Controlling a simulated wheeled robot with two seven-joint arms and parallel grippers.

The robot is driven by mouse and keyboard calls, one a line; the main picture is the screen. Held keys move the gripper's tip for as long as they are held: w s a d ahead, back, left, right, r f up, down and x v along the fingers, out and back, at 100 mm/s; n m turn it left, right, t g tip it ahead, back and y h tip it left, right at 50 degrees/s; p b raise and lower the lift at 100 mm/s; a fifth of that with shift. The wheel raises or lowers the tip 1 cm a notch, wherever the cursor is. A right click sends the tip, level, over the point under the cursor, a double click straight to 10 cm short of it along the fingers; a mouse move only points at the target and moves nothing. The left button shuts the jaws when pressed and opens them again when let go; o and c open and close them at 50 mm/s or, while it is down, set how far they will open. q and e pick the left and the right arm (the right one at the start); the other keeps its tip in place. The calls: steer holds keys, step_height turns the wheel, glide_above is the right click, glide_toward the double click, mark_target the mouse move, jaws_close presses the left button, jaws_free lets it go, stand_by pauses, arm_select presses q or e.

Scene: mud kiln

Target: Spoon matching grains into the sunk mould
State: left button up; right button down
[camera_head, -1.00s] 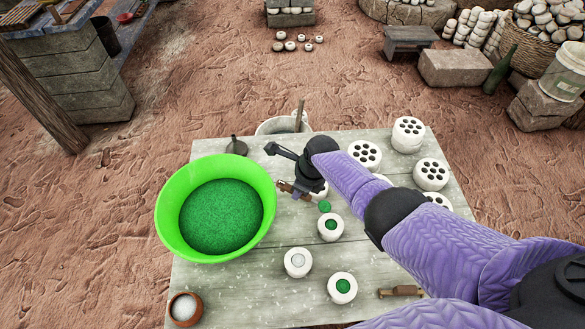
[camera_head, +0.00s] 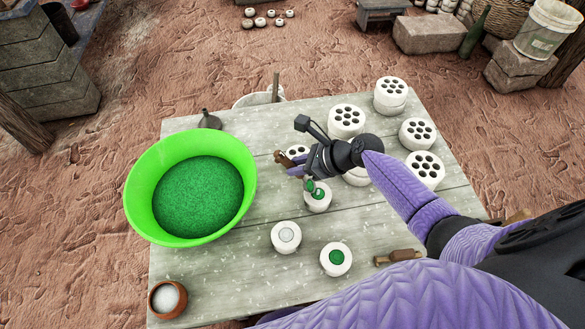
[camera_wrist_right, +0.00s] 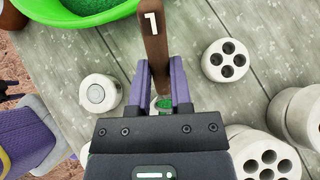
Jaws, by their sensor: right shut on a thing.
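My right gripper (camera_head: 302,166) is shut on the brown handle (camera_head: 283,157) of a spoon, marked "1" in the right wrist view (camera_wrist_right: 152,45). The spoon's bowl (camera_head: 309,185) holds green grains and sits over or at the edge of a white round mould (camera_head: 318,203) with green in its top. I cannot tell whether they touch. Nearby stand a white mould with a pale grey top (camera_head: 286,236) and one with a green-filled top (camera_head: 336,259). A bright green basin (camera_head: 140,190) holds green grains. A small brown bowl (camera_head: 155,306) holds white grains.
White moulds with several holes, such as one at the back right (camera_head: 390,95), stand on the grey wooden table (camera_head: 220,285). A dark funnel (camera_head: 210,120) stands behind the basin. A brown wooden tool (camera_head: 398,256) lies at right. The table's front middle is clear.

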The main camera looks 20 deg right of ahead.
steer(key=shift+s+d+y+b, duration=0.25)
steer(key=shift+d+y+b, duration=0.05)
steer(key=shift+b, duration=0.3)
steer(key=shift+s+d+r+t+y+b, duration=0.25)
steer(key=shift+s+d+t+y+b, duration=0.35)
steer(key=shift+t+y+b, duration=0.3)
steer(key=shift+s+d+r+t, duration=0.15)
steer(key=shift+d+r+t, duration=0.1)
steer(key=shift+r+t, duration=0.05)
steer(key=shift+r, duration=0.2)
step_height(320, 180, up, 6)
steer(key=g+h+p, duration=0.2)
steer(key=h+p, duration=0.1)
steer(key=p, duration=0.6)
steer(key=g+h+p, duration=0.3)
steer(key=p, duration=0.7)
steer(key=shift+f+g, duration=0.2)
steer(key=shift+g, duration=0.1)
